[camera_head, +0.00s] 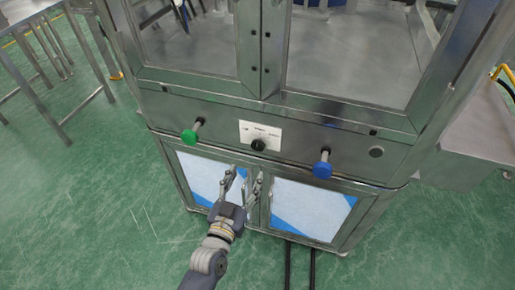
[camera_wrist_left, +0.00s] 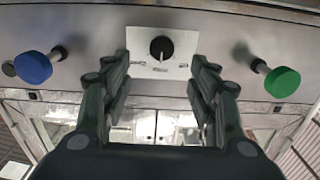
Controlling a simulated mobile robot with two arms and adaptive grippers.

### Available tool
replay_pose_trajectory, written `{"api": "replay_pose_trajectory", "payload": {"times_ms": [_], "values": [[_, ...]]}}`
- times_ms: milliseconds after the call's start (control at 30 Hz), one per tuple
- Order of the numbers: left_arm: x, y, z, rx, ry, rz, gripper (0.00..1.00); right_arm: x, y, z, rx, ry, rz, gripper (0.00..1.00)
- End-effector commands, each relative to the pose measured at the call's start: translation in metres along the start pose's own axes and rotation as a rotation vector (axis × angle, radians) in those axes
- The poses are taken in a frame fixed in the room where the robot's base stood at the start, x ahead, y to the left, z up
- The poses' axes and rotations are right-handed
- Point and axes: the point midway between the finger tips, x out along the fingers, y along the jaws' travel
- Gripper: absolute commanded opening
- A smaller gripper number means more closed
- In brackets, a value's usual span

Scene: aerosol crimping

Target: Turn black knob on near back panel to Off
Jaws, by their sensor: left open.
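The black knob (camera_head: 258,145) sits on a small white label plate (camera_head: 262,131) in the middle of the machine's metal panel. In the left wrist view the black knob (camera_wrist_left: 161,49) shows between and beyond the fingers, with its plate (camera_wrist_left: 147,68) around it. My left gripper (camera_head: 243,180) is open and empty, just below the knob in the head view. It also shows in the left wrist view (camera_wrist_left: 160,75), its two fingers apart on either side of the knob, not visibly touching it. The knob's pointer setting is too small to read. My right gripper is not in view.
A green button (camera_head: 190,136) stands out left of the knob and a blue button (camera_head: 322,167) to its right in the head view. A dark round fitting (camera_head: 376,152) lies farther right. Cabinet doors with light panels (camera_head: 311,209) are below. Green floor is open in front.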

Motion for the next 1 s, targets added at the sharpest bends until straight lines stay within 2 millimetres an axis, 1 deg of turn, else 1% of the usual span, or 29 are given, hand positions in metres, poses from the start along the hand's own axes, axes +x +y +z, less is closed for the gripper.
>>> {"api": "replay_pose_trajectory", "payload": {"times_ms": [67,167,333,467,600,800,1000], "values": [[0.004,0.0,-0.006,0.0,0.012,-0.002,0.54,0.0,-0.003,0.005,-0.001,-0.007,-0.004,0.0],[0.013,0.0,-0.006,-0.001,0.013,-0.002,0.54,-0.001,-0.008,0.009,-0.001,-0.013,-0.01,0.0],[0.041,0.0,-0.007,-0.001,0.012,-0.001,0.54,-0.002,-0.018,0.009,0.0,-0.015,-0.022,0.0],[0.064,-0.001,-0.006,0.0,0.011,-0.001,0.54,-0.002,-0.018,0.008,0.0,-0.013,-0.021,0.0],[0.086,0.0,-0.006,-0.001,0.01,-0.001,0.54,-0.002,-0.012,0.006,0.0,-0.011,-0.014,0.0],[0.104,-0.001,-0.005,-0.001,0.009,-0.002,0.54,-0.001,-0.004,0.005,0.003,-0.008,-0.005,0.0],[0.108,0.0,-0.005,-0.001,0.008,-0.002,0.54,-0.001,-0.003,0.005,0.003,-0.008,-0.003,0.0]]}}
